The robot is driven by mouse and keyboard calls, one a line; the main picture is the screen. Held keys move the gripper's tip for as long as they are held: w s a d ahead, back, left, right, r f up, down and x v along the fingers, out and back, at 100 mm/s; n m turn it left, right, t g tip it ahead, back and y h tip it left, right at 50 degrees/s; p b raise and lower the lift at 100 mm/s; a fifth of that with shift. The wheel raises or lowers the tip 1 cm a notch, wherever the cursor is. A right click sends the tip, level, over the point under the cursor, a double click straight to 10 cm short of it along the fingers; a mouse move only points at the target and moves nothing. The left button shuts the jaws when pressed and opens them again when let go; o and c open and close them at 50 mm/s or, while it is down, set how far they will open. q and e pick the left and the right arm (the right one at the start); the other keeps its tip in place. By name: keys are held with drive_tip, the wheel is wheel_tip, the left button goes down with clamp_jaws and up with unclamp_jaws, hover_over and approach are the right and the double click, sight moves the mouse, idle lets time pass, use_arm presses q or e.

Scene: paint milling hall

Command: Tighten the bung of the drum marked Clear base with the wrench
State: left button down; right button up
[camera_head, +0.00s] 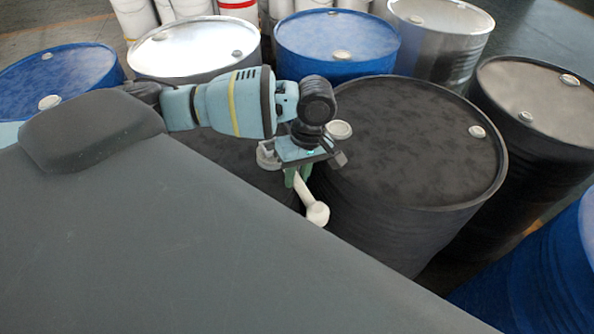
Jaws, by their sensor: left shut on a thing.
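My left gripper (298,175) comes in from the left and points down beside the near black drum (415,150). Its greenish fingers are shut on a cream-white tool, seemingly the wrench (315,209), which hangs below them with a rounded end. The rest of the wrench is hidden by the gripper. The black drum's lid has a pale bung (339,130) at its left rim, just behind the gripper, and another bung (477,131) at the right. No Clear base marking can be read on any drum. My right gripper is not in view.
Several drums stand close together: a white-lidded one (193,46), blue ones (336,34) (52,72), a silver one (442,18) and a dark one with a grey lid (540,90). A blue drum (545,275) stands at lower right. White containers (190,8) stand behind.

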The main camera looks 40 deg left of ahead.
use_arm(q)
drive_tip(key=shift+f, duration=0.4)
drive_tip(key=shift+s+f, duration=0.1)
drive_tip(key=shift+s+a+m+y, duration=0.15)
drive_tip(key=shift+s+a+m, duration=0.4)
drive_tip(key=shift+s+m, duration=0.2)
drive_tip(key=shift+s+a+m+y, duration=0.15)
drive_tip(key=shift+s+a+m, duration=0.35)
drive_tip(key=shift+s+m, duration=0.2)
drive_tip(key=shift+s+a, duration=0.1)
drive_tip(key=shift+m, duration=0.25)
drive_tip(key=shift+s+a+m, duration=0.7)
drive_tip(key=shift+a, duration=0.05)
drive_tip(key=shift+s+a+m+t+y, duration=0.3)
drive_tip(key=shift+s+a+m, duration=0.25)
drive_tip(key=shift+a+m, duration=0.3)
